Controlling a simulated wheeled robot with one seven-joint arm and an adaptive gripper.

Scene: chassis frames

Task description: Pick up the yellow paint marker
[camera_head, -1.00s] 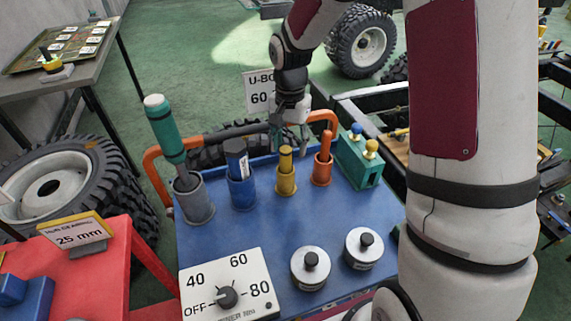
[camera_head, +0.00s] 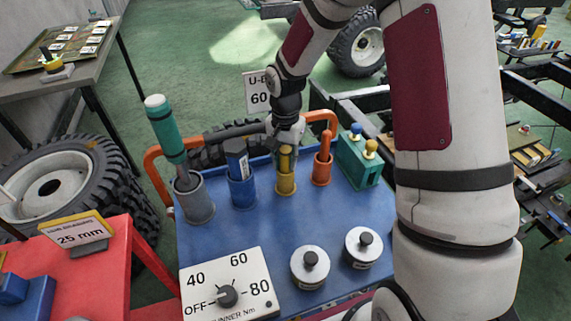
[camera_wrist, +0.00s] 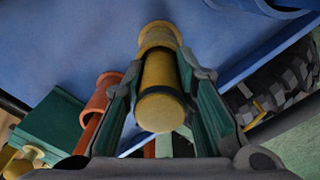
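The yellow paint marker (camera_head: 285,160) stands upright in a yellow cup (camera_head: 286,184) on the blue tabletop of the cart. In the wrist view the marker (camera_wrist: 161,103) points its rounded end at the camera, with its cup (camera_wrist: 158,36) beyond it. My gripper (camera_head: 285,150) is at the marker's upper part. In the wrist view the two teal-padded fingers of my gripper (camera_wrist: 162,66) lie on either side of the marker, close to it. The gripper looks open around it; whether a fingertip touches is hard to tell.
An orange marker in its orange cup (camera_head: 322,171) stands close on the right. A blue cup (camera_head: 242,192) and a grey cup with a teal-handled tool (camera_head: 165,130) stand left. A green block with knobs (camera_head: 355,172) is at right. Two weights (camera_head: 310,267) and a dial box (camera_head: 228,285) are in front.

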